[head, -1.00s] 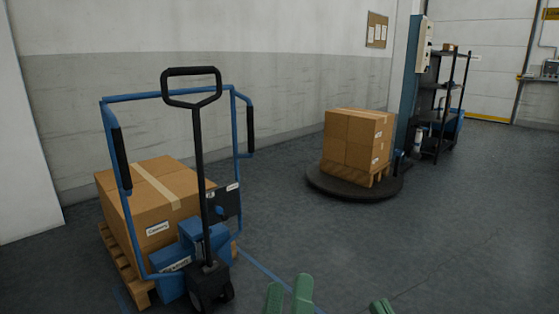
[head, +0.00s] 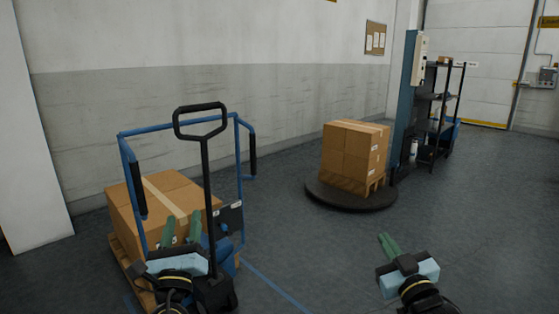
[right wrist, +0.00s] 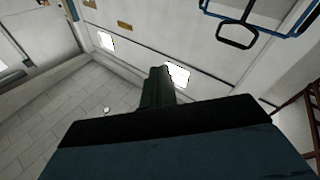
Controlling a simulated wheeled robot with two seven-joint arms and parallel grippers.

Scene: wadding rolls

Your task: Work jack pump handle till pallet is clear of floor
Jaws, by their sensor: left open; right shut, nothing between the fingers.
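The pallet jack's black pump handle (head: 201,123) stands upright in the head view, its loop grip at the top and its shaft running down to the jack's black base. A blue tubular frame (head: 180,128) stands behind it. The wooden pallet (head: 122,262) bears a large taped carton (head: 128,207). Whether its underside touches the floor cannot be made out. My left gripper (head: 181,228) is open and empty, in front of the carton and left of the shaft, below the loop. My right gripper (head: 388,243) is shut and empty, well right of the handle. The right wrist view shows the loop grip (right wrist: 237,37) at upper right.
A round black turntable (head: 350,200) with a second palletised stack of cartons (head: 353,155) stands to the right, beside a blue column (head: 409,110). A dark shelf rack (head: 440,110) is behind. The floor between jack and turntable is clear.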

